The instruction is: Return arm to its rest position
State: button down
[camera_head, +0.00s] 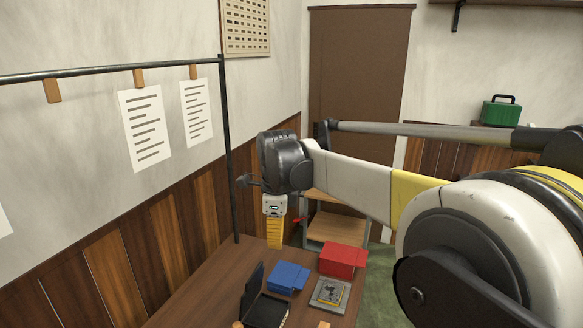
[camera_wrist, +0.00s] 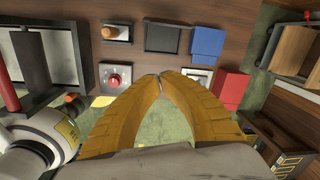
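My gripper (camera_head: 275,246) hangs from the extended arm above the wooden table (camera_head: 203,290) in the head view, with its yellow fingers pointing down. In the wrist view my gripper (camera_wrist: 160,78) has its two yellow fingers meeting at the tips, with no object visible between them. The fingertips are apart from the objects on the table. The arm reaches out from the right side of the head view.
A blue box (camera_head: 288,277), a red box (camera_head: 343,260), a grey plate (camera_head: 330,293) and a black tray (camera_head: 266,309) lie on the table. A dark post (camera_head: 226,150) rises near the gripper. A red knob (camera_wrist: 115,80) shows in the wrist view.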

jog(key=s+d+n+t+b, duration=0.35)
jog(key=s+d+n, duration=0.65)
jog(key=s+d, duration=0.5)
jog(key=s+d+f+n+t+b, duration=0.2)
jog(key=s+d+f+n, duration=0.6)
jog(key=s, duration=0.3)
jog(key=shift+s+d+f+n+b, duration=0.3)
jog(key=shift+s+d+f+b, duration=0.05)
jog(key=shift+d+f, duration=0.3)
jog(key=shift+t, duration=0.25)
